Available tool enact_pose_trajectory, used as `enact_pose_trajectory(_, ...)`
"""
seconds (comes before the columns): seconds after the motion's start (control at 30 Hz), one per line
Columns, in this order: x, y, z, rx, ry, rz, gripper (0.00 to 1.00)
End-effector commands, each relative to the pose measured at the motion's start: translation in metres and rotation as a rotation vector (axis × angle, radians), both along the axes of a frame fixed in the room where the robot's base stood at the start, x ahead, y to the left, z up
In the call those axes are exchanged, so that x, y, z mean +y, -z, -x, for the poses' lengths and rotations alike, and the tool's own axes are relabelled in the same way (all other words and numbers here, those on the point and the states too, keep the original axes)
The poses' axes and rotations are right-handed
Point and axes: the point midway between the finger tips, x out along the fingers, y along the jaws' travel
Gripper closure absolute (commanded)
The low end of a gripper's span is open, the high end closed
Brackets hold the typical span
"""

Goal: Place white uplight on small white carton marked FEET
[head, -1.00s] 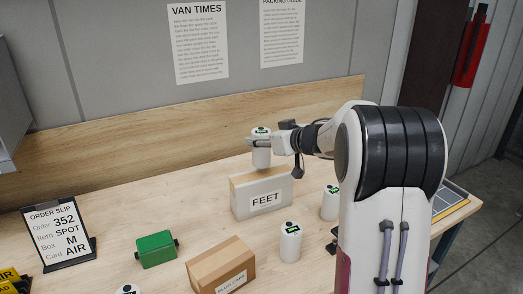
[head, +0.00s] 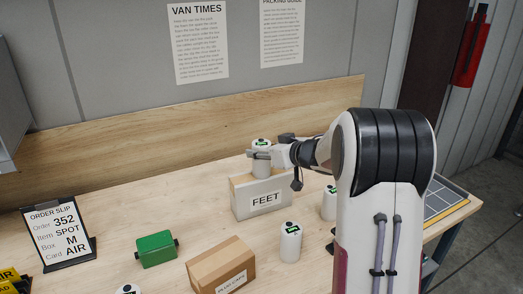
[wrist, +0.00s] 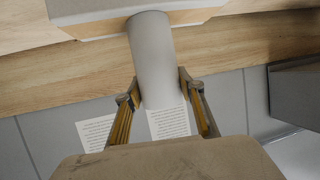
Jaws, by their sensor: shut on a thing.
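The white uplight (head: 262,170), a small cylinder with a dark top and green label, is held upright by my gripper (head: 259,155). In the wrist view my gripper (wrist: 158,84) has a finger on each side of the plain pale uplight body (wrist: 153,50). The white carton marked FEET (head: 265,199) stands on the bench directly below it. The carton also shows at the top of the wrist view (wrist: 95,8). The uplight's base meets the carton's top in both views, but I cannot tell whether it bears on it.
Similar white cylinders stand right of the carton (head: 329,204), in front of it (head: 290,243) and at the bottom edge (head: 128,290). A brown box (head: 221,266), a green case (head: 156,249) and an order slip stand (head: 58,235) are nearby. Bare bench lies left of the carton.

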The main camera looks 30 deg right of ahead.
Motion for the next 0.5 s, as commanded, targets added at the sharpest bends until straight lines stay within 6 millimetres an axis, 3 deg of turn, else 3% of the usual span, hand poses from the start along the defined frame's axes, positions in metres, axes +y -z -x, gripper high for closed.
enact_pose_trajectory(0.03, 0.0, 0.0005, 0.0, 0.0, 0.0, -0.001, 0.57)
enact_pose_trajectory(0.1, 0.0, 0.0004, 0.0, 0.0, 0.0, 0.0, 0.45)
enact_pose_trajectory(0.5, 0.0001, -0.001, 0.0, 0.0, 0.0, 0.0, 0.45)
